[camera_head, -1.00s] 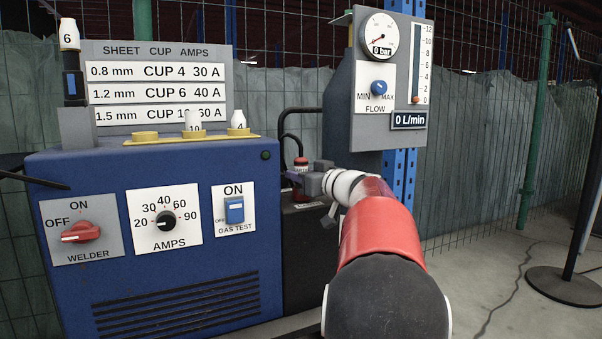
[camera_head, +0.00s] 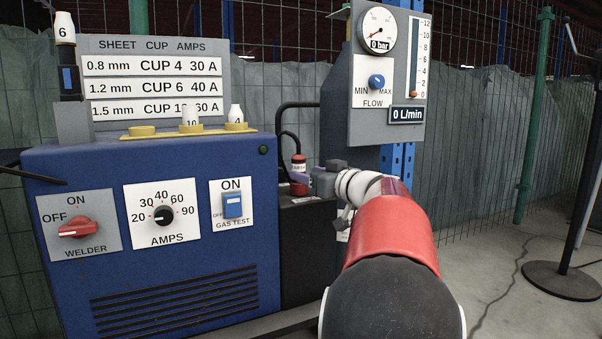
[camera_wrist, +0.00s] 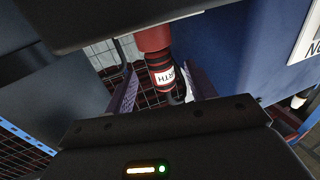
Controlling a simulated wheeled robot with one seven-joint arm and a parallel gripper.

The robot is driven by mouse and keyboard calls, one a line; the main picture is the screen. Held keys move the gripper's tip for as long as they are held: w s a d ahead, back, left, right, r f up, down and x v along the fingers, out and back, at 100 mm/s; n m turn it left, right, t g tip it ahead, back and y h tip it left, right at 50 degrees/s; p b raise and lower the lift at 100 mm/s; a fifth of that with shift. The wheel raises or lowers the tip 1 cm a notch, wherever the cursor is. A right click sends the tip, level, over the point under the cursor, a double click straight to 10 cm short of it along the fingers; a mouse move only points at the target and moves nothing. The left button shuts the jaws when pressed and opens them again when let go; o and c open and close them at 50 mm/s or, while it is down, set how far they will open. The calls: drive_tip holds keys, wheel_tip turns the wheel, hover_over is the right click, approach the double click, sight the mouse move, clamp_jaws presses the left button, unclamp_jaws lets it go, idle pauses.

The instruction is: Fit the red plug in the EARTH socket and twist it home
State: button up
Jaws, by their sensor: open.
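The red plug (camera_head: 298,164), with black bands and a white label, stands upright on the dark unit right of the blue welder. In the wrist view, the plug's banded body (camera_wrist: 161,68) shows a label partly reading "RTH". A wider smooth red part (camera_wrist: 153,38) adjoins it; I cannot tell whether this is the plug's own base or a socket collar. My gripper (camera_wrist: 160,84) is open, its purple fingers on either side of the plug with gaps visible. In the head view my gripper (camera_head: 305,180) is just right of the plug. The EARTH socket itself is not clearly visible.
A black cable (camera_head: 283,137) loops above the plug. The blue welder (camera_head: 160,290) stands close at left, and the grey flow panel (camera_head: 375,120) rises behind my wrist. A dark stand base (camera_head: 561,282) is on the floor at right.

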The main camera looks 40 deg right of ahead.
drive_tip(key=shift+s, duration=1.7)
